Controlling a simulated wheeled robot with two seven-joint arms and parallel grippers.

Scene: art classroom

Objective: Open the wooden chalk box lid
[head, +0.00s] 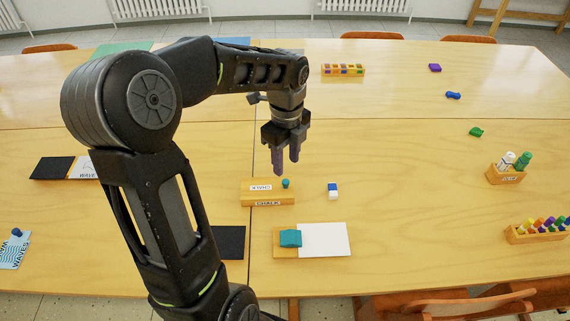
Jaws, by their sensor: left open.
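The wooden chalk box (250,201) lies on the near part of the table, left of the middle. It has a white CHALK label on its top and another on its front face. A small teal knob (285,184) stands on the right part of its top, and the lid looks closed. My left gripper (286,172) points down with its fingers apart and empty, just above and behind the knob in the picture. I cannot tell the exact height gap. My right gripper does not show.
A blue and white eraser (333,190) lies right of the box. A wooden board (342,254) with white paper and a teal block (290,238) lies in front. Bottle and marker holders (508,176) stand at the right. The table between is clear.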

